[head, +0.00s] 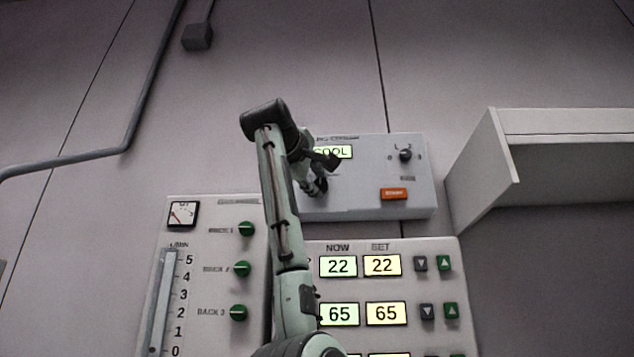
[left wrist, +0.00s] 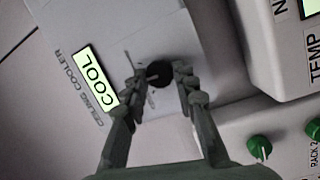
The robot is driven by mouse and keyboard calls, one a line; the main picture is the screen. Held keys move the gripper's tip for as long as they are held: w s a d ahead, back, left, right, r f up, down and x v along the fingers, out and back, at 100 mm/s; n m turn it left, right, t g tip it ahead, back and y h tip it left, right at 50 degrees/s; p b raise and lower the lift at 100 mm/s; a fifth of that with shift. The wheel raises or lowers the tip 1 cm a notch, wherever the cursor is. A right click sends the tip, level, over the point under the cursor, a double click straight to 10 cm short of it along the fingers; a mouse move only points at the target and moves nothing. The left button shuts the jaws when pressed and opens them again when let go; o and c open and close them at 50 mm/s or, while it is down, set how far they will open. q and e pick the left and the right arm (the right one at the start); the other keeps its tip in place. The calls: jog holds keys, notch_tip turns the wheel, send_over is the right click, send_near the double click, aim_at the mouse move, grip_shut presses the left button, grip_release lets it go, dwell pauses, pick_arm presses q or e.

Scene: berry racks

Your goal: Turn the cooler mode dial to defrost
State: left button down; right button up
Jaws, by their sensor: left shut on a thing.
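The ceiling cooler panel (head: 365,205) is a pale box on the wall, and its lit display (head: 338,152) reads COOL. The display also shows in the left wrist view (left wrist: 96,80). The black mode dial (left wrist: 160,73) sits on the panel beside the display. My left gripper (left wrist: 162,80) is shut on the dial, with one finger on each side of it. In the head view my left gripper (head: 321,178) is at the panel's left part, and my arm hides much of the dial. My right gripper is in neither view.
A smaller black knob (head: 405,155) and an orange button (head: 394,194) are on the panel's right side. Below are a panel with NOW and SET displays (head: 383,247) and a panel with green rack knobs (head: 243,269). A pale shelf (head: 500,150) stands at the right.

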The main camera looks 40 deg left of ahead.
pick_arm(q)
jog(key=m+g, duration=0.1)
jog(key=m, duration=0.3)
jog(key=shift+r, duration=0.1)
jog(key=shift+r+m+g, duration=0.1)
jog(key=shift+m+g, duration=0.5)
jog(key=shift+m, duration=1.2)
jog(key=c, duration=1.2)
grip_release()
jog(key=v, duration=1.2)
